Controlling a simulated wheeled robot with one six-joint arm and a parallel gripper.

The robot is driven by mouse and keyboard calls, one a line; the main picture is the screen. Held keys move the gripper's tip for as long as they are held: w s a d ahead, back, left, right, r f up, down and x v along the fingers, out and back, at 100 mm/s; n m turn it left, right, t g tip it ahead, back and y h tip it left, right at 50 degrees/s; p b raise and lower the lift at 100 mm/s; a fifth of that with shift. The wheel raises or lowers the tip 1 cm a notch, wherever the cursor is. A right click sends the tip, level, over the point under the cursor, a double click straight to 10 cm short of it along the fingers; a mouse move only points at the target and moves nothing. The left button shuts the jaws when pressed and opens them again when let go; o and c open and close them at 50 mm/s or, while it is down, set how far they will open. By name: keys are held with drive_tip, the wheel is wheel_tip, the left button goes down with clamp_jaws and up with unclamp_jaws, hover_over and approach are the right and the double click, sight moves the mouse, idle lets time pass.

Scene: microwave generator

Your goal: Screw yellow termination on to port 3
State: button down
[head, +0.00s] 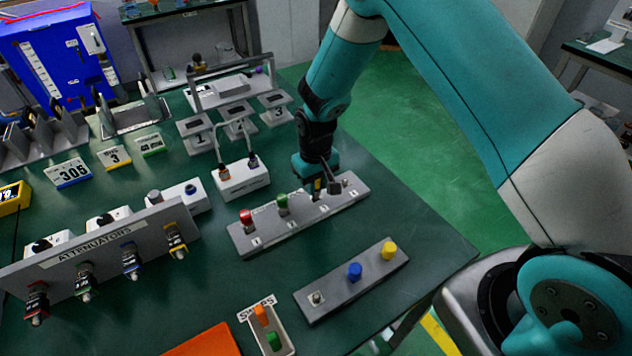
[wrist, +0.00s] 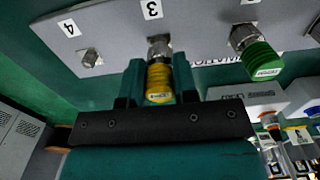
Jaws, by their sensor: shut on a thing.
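My gripper (wrist: 157,85) is shut on a yellow ribbed termination (wrist: 160,80), with one finger on each side. The termination lines up with the silver connector (wrist: 159,46) of port 3 on the grey panel (wrist: 112,38) and appears to meet it. I cannot tell whether the threads are engaged. The label "3" (wrist: 151,9) is beside that connector. In the head view my gripper (head: 320,191) is low over the grey panel (head: 262,238), and its body hides port 3 and most of the held termination.
A green termination (wrist: 257,56) is on port 2, close to my gripper; a red one (head: 246,217) is on port 1. Port 4 (wrist: 89,58) is bare. A front strip (head: 330,302) holds blue (head: 354,271) and yellow (head: 389,250) caps. The spares tray (head: 285,338) holds orange and green pieces.

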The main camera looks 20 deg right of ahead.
drive_tip(key=shift+f+b, duration=0.4)
drive_tip(key=shift+f, duration=0.15)
drive_tip(key=c, duration=0.8)
unclamp_jaws()
wheel_tip(320, 180, up, 17)
drive_tip(key=b, duration=0.1)
drive_tip(key=shift+r+b, duration=0.2)
drive_tip(key=shift+b, duration=0.2)
drive_tip(key=shift+r, duration=0.1)
drive_tip(key=s+a+r+n+y, duration=0.1)
drive_tip(key=s+r, duration=0.2)
drive_tip(key=s, duration=0.6)
drive_tip(key=s+a+r+n+y, duration=0.1)
drive_tip(key=s+r, duration=0.3)
drive_tip(key=s, duration=0.5)
drive_tip(key=s+a+r+n+y, duration=0.2)
drive_tip(key=s+r, duration=0.1)
drive_tip(key=s, duration=0.6)
drive_tip(key=shift+a+r+n, duration=0.2)
drive_tip(key=shift+r+n, duration=0.2)
